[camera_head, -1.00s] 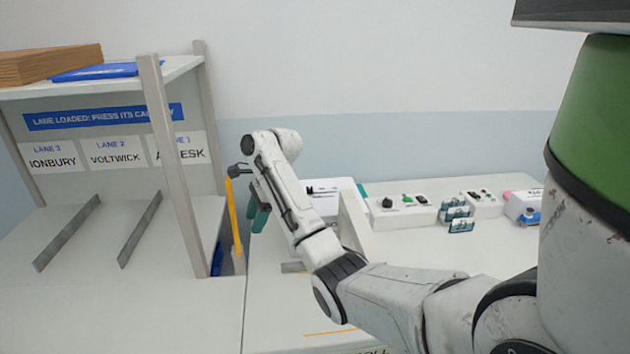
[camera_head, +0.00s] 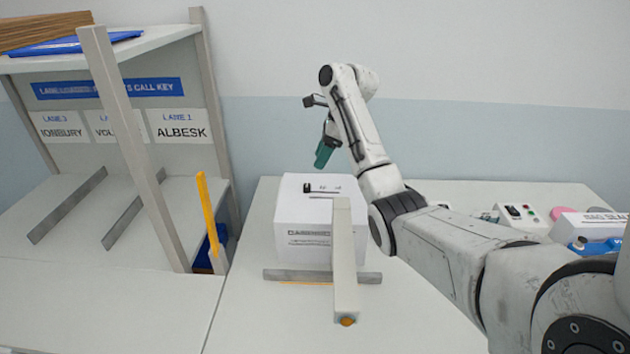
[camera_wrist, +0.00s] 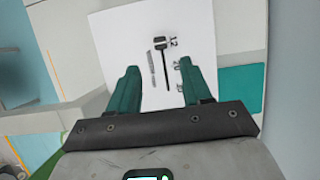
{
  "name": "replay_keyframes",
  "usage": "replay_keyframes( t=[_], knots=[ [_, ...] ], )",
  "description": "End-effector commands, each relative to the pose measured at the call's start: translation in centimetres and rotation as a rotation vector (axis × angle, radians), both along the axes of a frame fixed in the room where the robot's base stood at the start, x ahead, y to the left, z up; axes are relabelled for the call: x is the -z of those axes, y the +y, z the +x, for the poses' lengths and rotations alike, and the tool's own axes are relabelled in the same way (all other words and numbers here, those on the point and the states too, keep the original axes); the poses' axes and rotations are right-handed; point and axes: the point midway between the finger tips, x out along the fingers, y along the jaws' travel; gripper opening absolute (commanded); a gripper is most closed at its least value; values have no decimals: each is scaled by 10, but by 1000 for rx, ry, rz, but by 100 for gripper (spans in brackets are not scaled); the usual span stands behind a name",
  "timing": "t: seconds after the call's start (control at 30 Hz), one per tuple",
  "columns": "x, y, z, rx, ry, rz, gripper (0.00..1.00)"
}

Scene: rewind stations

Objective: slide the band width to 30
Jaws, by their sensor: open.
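A white box (camera_head: 291,222) stands on the bench in the head view. Its top carries a dark slider knob (camera_head: 307,188) at the left end of a short scale. In the wrist view the white top panel (camera_wrist: 109,43) shows the black slider knob (camera_wrist: 161,43) at the far end of a thin dark slot, beside a mark that looks like 12. More marks follow down the slot, too small to read surely. My gripper (camera_wrist: 160,84) has green fingers, open and empty, apart from the knob. In the head view my gripper (camera_head: 324,152) hangs above the box, one finger hiding the other.
Small control boxes (camera_head: 522,217) sit at the right, partly behind my arm.

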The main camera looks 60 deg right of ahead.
Motion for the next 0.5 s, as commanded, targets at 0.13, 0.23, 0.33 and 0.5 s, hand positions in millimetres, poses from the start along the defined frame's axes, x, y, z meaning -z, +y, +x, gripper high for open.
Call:
replay_keyframes(
  t=[0.13, 0.23, 0.33, 0.5],
  knots=[
    [25, 4, 8, -1, 0, 2, 49],
    [43, 7, 14, -1, 2, 5, 49],
    [55, 9, 20, -1, 2, 3, 49],
    [77, 12, 28, 1, 2, 2, 49]
  ],
)
